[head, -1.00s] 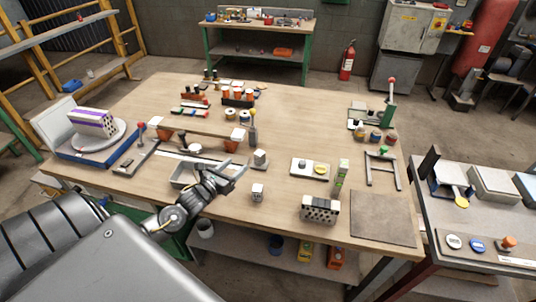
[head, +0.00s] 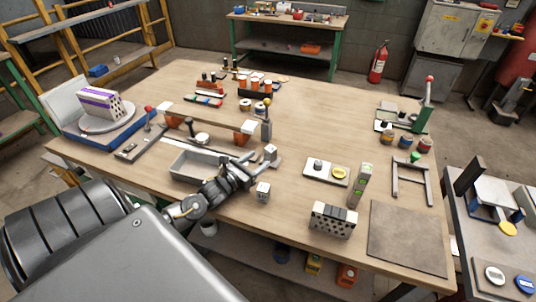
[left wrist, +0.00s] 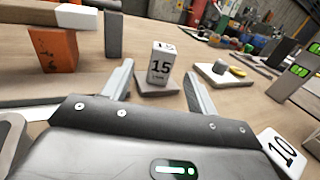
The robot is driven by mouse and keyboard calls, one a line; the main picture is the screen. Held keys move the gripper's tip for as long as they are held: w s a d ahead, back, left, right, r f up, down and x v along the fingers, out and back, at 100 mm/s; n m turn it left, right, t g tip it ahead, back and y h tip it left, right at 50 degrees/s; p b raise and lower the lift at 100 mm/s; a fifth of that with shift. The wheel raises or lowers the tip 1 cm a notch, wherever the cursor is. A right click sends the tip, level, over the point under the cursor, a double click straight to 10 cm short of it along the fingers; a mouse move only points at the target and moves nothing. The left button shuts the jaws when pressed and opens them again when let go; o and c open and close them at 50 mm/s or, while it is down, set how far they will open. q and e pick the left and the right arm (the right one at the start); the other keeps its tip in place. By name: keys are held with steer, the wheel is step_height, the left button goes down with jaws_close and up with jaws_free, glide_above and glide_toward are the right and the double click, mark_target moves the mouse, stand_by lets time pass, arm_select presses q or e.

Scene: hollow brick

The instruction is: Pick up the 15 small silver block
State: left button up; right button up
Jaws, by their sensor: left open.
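The small silver block marked 15 (left wrist: 160,64) stands upright on a thin grey plate (left wrist: 158,90) in the left wrist view, centred beyond my jaws. In the head view the block (head: 270,153) is just past the fingertips of my left gripper (head: 256,166). My left gripper (left wrist: 158,74) is open and empty, its two fingers spread to either side of the block's line. I cannot tell whether the fingertips reach the block's sides. My right gripper is not in view.
A similar block marked 10 (left wrist: 284,150) stands close to my gripper's right side, also seen in the head view (head: 263,192). An orange block (left wrist: 55,50) supports a bar at left. A white plate (head: 313,171) lies to the right.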

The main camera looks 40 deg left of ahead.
mark_target(267, 152)
arm_select(q)
steer(key=shift+w+d, duration=0.25)
steer(key=shift+w, duration=0.8)
steer(key=w, duration=0.1)
steer(key=w+p, duration=0.1)
steer(key=w, duration=0.1)
steer(key=w+p, duration=0.1)
steer(key=shift+w+d+r, duration=0.1)
steer(key=shift+w+r, duration=0.1)
steer(key=shift+r, duration=0.2)
steer(key=shift+w+f, duration=0.15)
steer(key=shift+w, duration=0.2)
steer(key=shift+s, duration=0.1)
steer(key=shift+c, duration=1.4)
jaws_close()
